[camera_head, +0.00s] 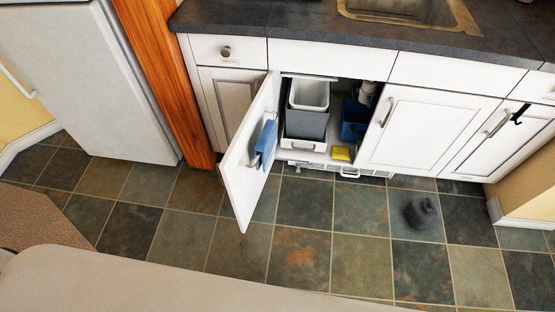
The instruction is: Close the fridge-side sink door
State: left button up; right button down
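The fridge-side sink door (245,175) is the white left-hand door under the sink. It stands wide open, swung out from the left side of the cabinet opening toward the viewer. A blue cloth (266,143) hangs on its inner face. The other sink door (425,135) on the right is shut. The open cabinet shows a grey bin (307,122) with a pale liner, a blue container (354,120) and a yellow item (341,153) at its front edge. The sink (405,8) is above. Neither of my grippers is in view.
The white fridge (85,80) stands at left, beside an orange wooden post (165,80). A dark grey object (421,213) lies on the tiled floor at right. A long beige surface (150,285) crosses the bottom. Floor tiles before the open door are clear.

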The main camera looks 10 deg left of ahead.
aim_at(237, 172)
jog(key=i+j+z, duration=0.1)
jog(key=j+z, duration=0.3)
jog(key=j, duration=0.3)
jog(key=j+z, duration=0.45)
jog(key=j, duration=0.9)
jog(key=k+j+z, duration=0.1)
jog(key=j, duration=0.55)
